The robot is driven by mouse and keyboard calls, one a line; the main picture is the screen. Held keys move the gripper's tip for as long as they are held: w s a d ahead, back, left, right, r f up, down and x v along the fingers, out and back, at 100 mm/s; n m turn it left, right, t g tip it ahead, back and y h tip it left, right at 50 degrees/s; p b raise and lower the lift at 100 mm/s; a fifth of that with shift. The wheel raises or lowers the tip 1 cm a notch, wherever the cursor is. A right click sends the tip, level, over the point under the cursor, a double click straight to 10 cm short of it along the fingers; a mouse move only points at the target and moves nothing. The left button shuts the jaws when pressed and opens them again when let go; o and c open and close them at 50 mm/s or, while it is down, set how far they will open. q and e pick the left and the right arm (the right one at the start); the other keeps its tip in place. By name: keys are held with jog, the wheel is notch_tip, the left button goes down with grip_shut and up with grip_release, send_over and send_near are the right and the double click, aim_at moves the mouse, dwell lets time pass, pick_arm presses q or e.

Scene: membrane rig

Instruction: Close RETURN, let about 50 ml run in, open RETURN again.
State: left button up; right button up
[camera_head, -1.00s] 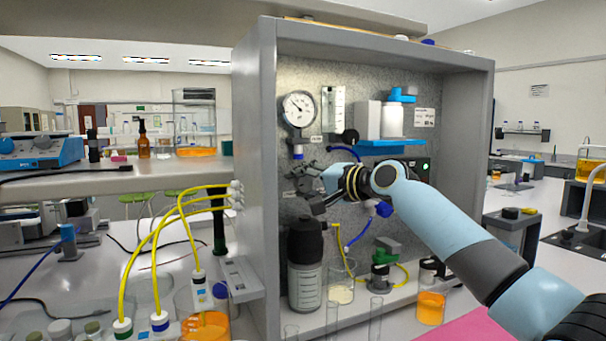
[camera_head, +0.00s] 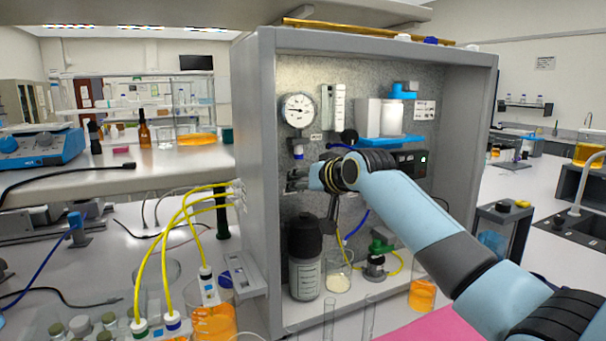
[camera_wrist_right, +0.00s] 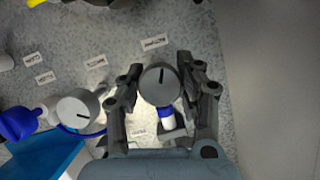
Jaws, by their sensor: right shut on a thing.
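In the right wrist view a round grey knob (camera_wrist_right: 160,91) with a dark pointer line sits between the two fingers of my right gripper (camera_wrist_right: 161,72), which is shut on it. The pointer runs nearly up and down in that picture. In the head view my right gripper (camera_head: 298,181) is at the panel below the pressure gauge (camera_head: 298,110), and my wrist hides most of the knob. A second grey knob (camera_wrist_right: 76,108) with a dark line is at the left in the wrist view. The panel labels are too blurred to read surely. My left gripper is not visible.
A black-capped bottle (camera_head: 305,265) and a beaker with pale contents (camera_head: 338,283) stand on the cabinet floor below the arm. An orange-filled beaker (camera_head: 422,296) is at right. Yellow tubes run from the cabinet's left side to another orange beaker (camera_head: 213,322).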

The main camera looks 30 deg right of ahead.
jog(key=shift+f+n+h+p, duration=0.2)
jog(key=shift+n+h+p, duration=0.4)
jog(key=shift+n, duration=0.3)
jog(key=shift+f+n+h+p, duration=0.1)
jog(key=shift+n+h+p, duration=0.2)
jog(key=shift+n+h, duration=0.35)
jog(key=shift+s, duration=0.1)
jog(key=o, duration=1.2)
jog(key=shift+r, duration=0.2)
jog(key=v, duration=1.1)
jog(key=shift+s+r, duration=0.2)
jog(key=shift+s, duration=0.15)
jog(key=shift+a, duration=0.1)
